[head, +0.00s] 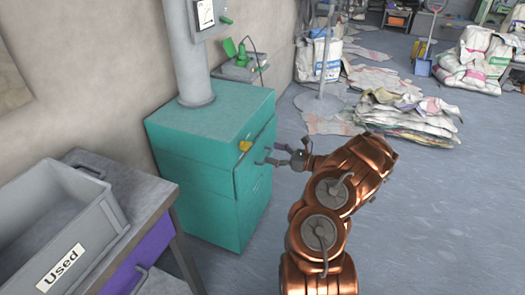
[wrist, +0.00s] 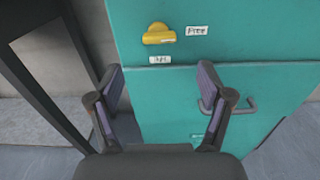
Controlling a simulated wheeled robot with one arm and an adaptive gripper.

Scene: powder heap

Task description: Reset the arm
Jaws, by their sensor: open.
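My copper-coloured arm (head: 335,205) reaches up and left in the head view. My gripper (head: 280,158) is open and empty at its end, in front of the teal cabinet (head: 205,135). In the wrist view the two dark fingers of my gripper (wrist: 165,98) stand apart, with the teal front (wrist: 170,105) beyond them. A grey bar handle (wrist: 240,106) shows just beyond the right finger; I cannot tell whether the finger touches it. A yellow knob (wrist: 158,34) sits higher on the front, beside a label reading "Free" (wrist: 198,30).
A grey bin marked "Used" (head: 62,265) stands on a table with a purple drawer (head: 140,260) at the left. The grey floor at right is clear.

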